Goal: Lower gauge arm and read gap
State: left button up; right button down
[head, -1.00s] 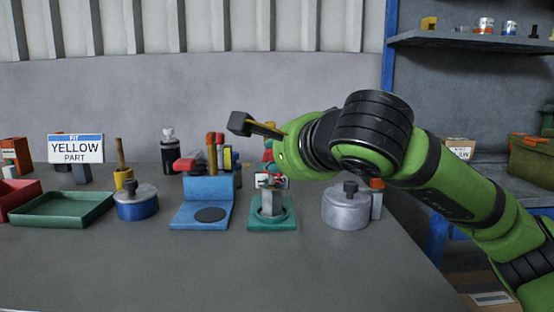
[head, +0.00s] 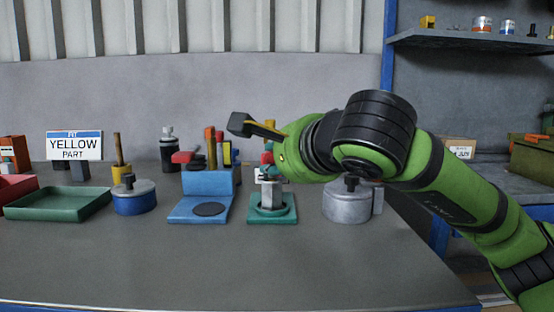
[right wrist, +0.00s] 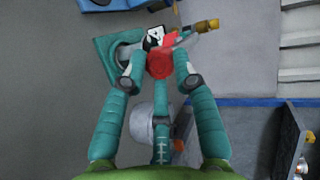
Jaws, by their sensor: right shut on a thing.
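The gauge has a teal base (head: 285,214) with a grey post (head: 271,196) standing on it, left of my right arm in the head view. The base shows again at upper left in the right wrist view (right wrist: 103,50). My right gripper (right wrist: 157,72) has its teal fingers closed around a red round knob (right wrist: 159,64), above the base's right side. A white piece with dark marks (right wrist: 153,38) sits just beyond the knob. In the head view my arm hides much of the gauge's upper part, so the arm's height and the gap cannot be read. My left gripper is not seen.
A blue angle block (head: 185,210) stands left of the gauge, and a grey lidded canister (head: 345,203) right of it. Further left are a blue canister (head: 134,200), a green tray (head: 55,216) and a YELLOW PART sign (head: 74,145). The front of the table (head: 210,265) is clear.

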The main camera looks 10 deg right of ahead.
jog(key=shift+f, duration=0.75)
jog(key=c, duration=1)
grip_release()
jog(key=shift+w+d, duration=0.1)
jog(key=shift+r, duration=0.1)
jog(key=v, duration=1.2)
jog(key=shift+r, duration=0.25)
